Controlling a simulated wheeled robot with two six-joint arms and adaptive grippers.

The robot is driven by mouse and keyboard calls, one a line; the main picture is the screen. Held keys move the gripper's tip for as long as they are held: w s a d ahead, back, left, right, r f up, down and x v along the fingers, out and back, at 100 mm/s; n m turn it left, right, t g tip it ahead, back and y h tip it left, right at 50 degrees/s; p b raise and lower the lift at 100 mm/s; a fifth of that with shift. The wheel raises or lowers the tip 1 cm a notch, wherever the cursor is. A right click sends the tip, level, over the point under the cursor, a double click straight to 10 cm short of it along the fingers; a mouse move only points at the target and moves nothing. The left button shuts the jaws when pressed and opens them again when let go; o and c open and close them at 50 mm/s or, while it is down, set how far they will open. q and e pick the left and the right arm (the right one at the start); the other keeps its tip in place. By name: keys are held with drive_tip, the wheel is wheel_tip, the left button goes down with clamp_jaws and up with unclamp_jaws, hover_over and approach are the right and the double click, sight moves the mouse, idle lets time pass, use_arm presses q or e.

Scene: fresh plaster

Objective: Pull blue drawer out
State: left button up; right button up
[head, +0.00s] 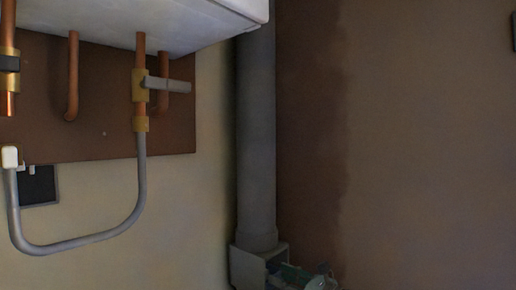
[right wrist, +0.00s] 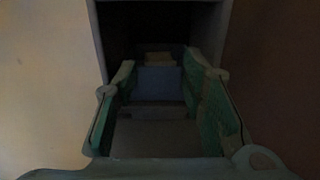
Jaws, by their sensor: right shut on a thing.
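The blue drawer (right wrist: 160,83) shows as a dim blue face in the right wrist view, at the dark opening of a grey housing (right wrist: 216,20). My right gripper (right wrist: 158,70) has its green-padded fingers on both sides of this blue part and is shut on it. In the head view my right gripper (head: 292,272) is partly visible at the bottom edge, beside the grey housing (head: 246,265). The drawer cannot be made out in the head view. How far it stands out is hard to tell in the dim light. My left gripper is not in view.
A thick grey vertical pipe (head: 256,130) rises from the housing. At the upper left a white unit (head: 150,25) hangs above copper pipes (head: 139,75) and a curved grey hose (head: 80,243).

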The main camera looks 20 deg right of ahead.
drive_tip(key=shift+s+d+r+p, duration=0.1)
drive_tip(key=shift+s+r+p, duration=0.15)
drive_tip(key=shift+p, duration=0.2)
drive_tip(key=shift+c, duration=0.3)
drive_tip(key=shift+s+d+f, duration=0.1)
drive_tip(key=shift+s+d, duration=0.1)
drive_tip(key=shift+s, duration=0.1)
drive_tip(key=p+v, duration=0.1)
drive_tip(key=v, duration=0.1)
drive_tip(key=shift+s+d, duration=0.25)
drive_tip(key=shift+s, duration=0.1)
drive_tip(key=shift+v, duration=2.65)
drive_tip(key=o, duration=0.9)
drive_tip(key=shift+f, duration=0.15)
drive_tip(key=shift+c, duration=0.2)
